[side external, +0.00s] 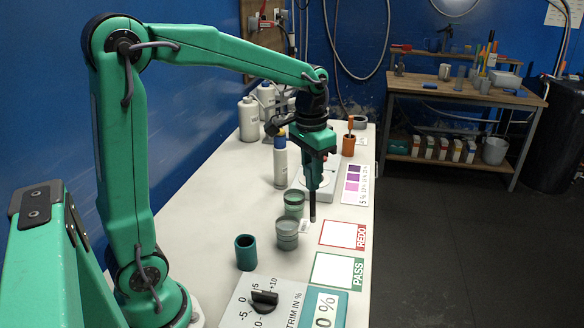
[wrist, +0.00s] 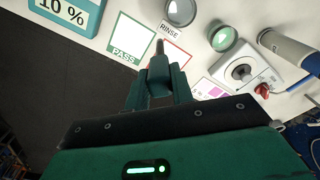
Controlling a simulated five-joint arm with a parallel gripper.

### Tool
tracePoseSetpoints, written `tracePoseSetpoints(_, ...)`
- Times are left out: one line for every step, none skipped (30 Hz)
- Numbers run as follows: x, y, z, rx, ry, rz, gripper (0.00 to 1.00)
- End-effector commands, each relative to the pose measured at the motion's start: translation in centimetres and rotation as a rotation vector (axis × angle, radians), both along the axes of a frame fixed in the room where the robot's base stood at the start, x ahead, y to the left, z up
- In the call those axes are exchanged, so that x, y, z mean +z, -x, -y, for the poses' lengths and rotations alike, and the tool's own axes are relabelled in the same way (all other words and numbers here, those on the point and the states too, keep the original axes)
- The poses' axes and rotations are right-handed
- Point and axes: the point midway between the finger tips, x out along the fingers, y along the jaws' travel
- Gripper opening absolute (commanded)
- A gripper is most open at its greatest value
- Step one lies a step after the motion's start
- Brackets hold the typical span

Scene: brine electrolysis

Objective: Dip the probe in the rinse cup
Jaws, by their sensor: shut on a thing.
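My gripper (side external: 314,170) is shut on the probe (side external: 313,206), which hangs upright with its dark grey tip down. In the wrist view the gripper (wrist: 160,88) holds the probe's teal body, and the grey tip (wrist: 160,47) shows beyond it. The rinse cup (side external: 287,241) is grey and stands on the white bench, with a small RINSE tag (wrist: 170,31) beside it. It also shows at the top of the wrist view (wrist: 181,10). The probe appears outside the cup, to its right in the side view. The tip's exact height above the bench is unclear.
A green-banded cup (side external: 294,205) stands just behind the rinse cup. An empty-looking teal holder (side external: 245,254) is nearer the camera. A white stirrer-like device (wrist: 240,82), a bottle (side external: 280,165) and an orange holder (side external: 348,147) stand farther back. REDO (side external: 343,235) and PASS (side external: 333,271) cards lie flat at right.

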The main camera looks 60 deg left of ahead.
Motion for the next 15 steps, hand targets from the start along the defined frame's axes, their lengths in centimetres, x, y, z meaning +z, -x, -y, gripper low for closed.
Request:
tracePoseSetpoints(0.7, 0.4, -1.1, 0.007, -0.001, -0.006, 0.01)
tracePoseSetpoints(1.0, 0.7, -1.7, 0.006, -0.001, -0.012, 0.01)
tracePoseSetpoints(1.5, 1.0, -2.4, 0.006, 0.000, -0.020, 0.01)
tracePoseSetpoints(1.8, 1.3, -2.9, 0.006, 0.000, -0.024, 0.01)
tracePoseSetpoints(2.1, 1.5, -3.3, 0.006, 0.001, -0.030, 0.01)
tracePoseSetpoints(2.5, 1.9, -3.9, 0.005, 0.002, -0.035, 0.01)
tracePoseSetpoints(2.7, 2.1, -4.2, 0.005, 0.003, -0.041, 0.01)
tracePoseSetpoints(2.9, 2.3, -4.6, 0.004, 0.004, -0.045, 0.01)
tracePoseSetpoints(3.1, 2.5, -4.9, 0.004, 0.005, -0.049, 0.01)
tracePoseSetpoints(3.3, 2.7, -5.1, 0.003, 0.006, -0.052, 0.01)
tracePoseSetpoints(3.4, 2.8, -5.3, 0.002, 0.006, -0.054, 0.01)
tracePoseSetpoints(3.6, 3.0, -5.5, 0.001, 0.007, -0.056, 0.01)
tracePoseSetpoints(3.6, 3.0, -5.6, 0.001, 0.007, -0.057, 0.01)
tracePoseSetpoints(3.7, 3.1, -5.7, 0.001, 0.008, -0.058, 0.01)
tracePoseSetpoints(3.7, 3.1, -5.7, 0.000, 0.008, -0.059, 0.01)
